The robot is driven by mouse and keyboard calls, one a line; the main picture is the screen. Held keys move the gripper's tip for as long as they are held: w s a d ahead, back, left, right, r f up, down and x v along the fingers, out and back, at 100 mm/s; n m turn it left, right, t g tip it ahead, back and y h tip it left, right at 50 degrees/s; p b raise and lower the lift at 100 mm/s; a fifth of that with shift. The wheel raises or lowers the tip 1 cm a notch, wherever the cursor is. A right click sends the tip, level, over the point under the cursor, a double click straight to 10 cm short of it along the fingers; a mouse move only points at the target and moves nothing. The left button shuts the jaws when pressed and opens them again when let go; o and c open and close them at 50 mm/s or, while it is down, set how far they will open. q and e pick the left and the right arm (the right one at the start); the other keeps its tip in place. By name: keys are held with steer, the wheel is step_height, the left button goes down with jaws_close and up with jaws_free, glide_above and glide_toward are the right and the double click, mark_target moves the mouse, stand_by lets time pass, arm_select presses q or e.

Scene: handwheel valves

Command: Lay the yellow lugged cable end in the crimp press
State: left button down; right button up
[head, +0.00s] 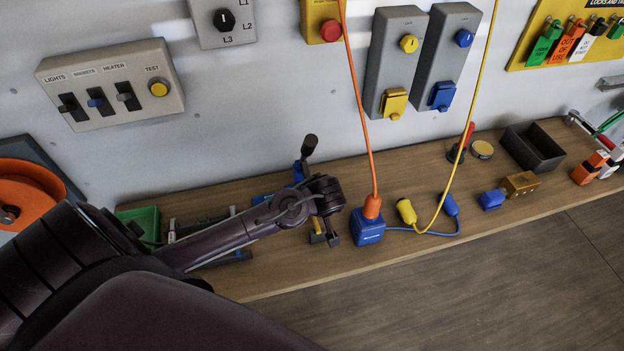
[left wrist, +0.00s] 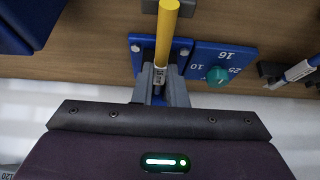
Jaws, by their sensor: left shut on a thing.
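My left gripper (head: 325,238) is beside the crimp press on the bench, fingers pointing down. In the left wrist view the gripper (left wrist: 160,92) is shut on the yellow cable end (left wrist: 167,28), a yellow rod with a pale printed band between the fingers. The blue crimp press (head: 299,170), with a black-knobbed lever, stands just behind the gripper. Its bolted blue base (left wrist: 137,50) shows beyond the cable end in the left wrist view. The lug is hidden by the fingers, and I cannot tell whether it touches the press. My right gripper is not in view.
A blue plate marked 10, 16 and 25 with a green knob (left wrist: 218,76) is right of the press base in the wrist view. A blue box with an orange plug (head: 367,228) stands right of the gripper. A green bin (head: 140,222) is at left.

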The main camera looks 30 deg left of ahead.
arm_select(q)
steer(key=c, duration=1.4)
jaws_free()
steer(key=b+v, duration=0.1)
steer(key=v, duration=0.6)
steer(key=shift+s+d+r+b, duration=0.15)
steer(key=shift+r+b, duration=0.2)
